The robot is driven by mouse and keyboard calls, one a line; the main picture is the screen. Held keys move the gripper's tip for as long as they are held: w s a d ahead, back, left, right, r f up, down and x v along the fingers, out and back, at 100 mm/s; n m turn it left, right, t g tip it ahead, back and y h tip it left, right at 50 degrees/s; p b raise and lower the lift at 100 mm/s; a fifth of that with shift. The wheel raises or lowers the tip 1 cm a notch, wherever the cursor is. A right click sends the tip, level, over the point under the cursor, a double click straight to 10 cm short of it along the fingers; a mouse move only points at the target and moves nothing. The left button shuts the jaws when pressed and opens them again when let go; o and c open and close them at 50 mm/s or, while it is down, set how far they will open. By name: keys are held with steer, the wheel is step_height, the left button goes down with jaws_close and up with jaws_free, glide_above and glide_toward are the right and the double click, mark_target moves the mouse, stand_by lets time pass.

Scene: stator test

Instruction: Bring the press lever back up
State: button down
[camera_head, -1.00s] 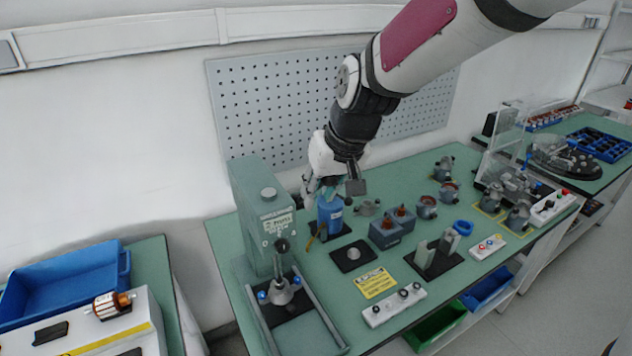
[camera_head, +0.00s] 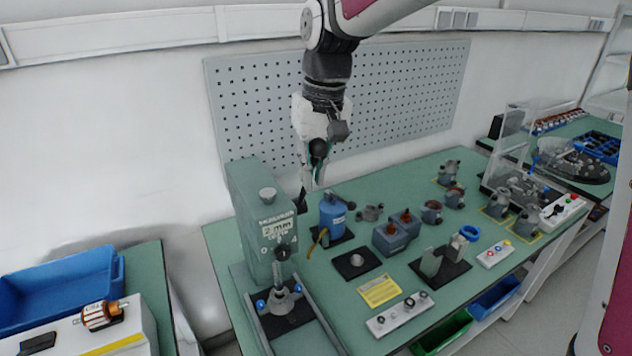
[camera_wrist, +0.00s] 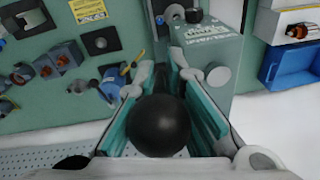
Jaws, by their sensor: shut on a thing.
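The green press (camera_head: 262,215) stands at the left end of the bench, with its ram over a fixture (camera_head: 280,295). The press body also shows in the wrist view (camera_wrist: 208,60). The lever's black ball knob (camera_head: 318,148) is above and right of the press top, and it fills the middle of the wrist view (camera_wrist: 159,126). My gripper (camera_head: 318,162) is shut on the knob, with a teal-lined finger on each side of it in the wrist view. A short dark part of the lever (camera_head: 303,200) shows beside the press; the rest is hidden.
Grey-blue motor housings (camera_head: 396,235), a black pad (camera_head: 356,260) and a button box (camera_head: 400,315) are further right. The pegboard (camera_head: 400,100) is on the wall behind. Air above the press is clear.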

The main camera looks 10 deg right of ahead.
steer(key=w+a+r+b, duration=0.2)
steer(key=w+a, duration=0.1)
steer(key=w, duration=0.4)
steer(key=shift+w+g, duration=0.25)
steer(key=shift+g, duration=0.05)
steer(key=c, duration=1.7)
jaws_free()
steer(key=shift+d+r, duration=0.1)
steer(key=shift+d, duration=0.05)
steer(key=shift+o, duration=0.2)
steer(key=shift+w, duration=0.1)
step_height(320, 180, up, 12)
steer(key=shift+d, duration=0.4)
steer(key=shift+s, duration=0.2)
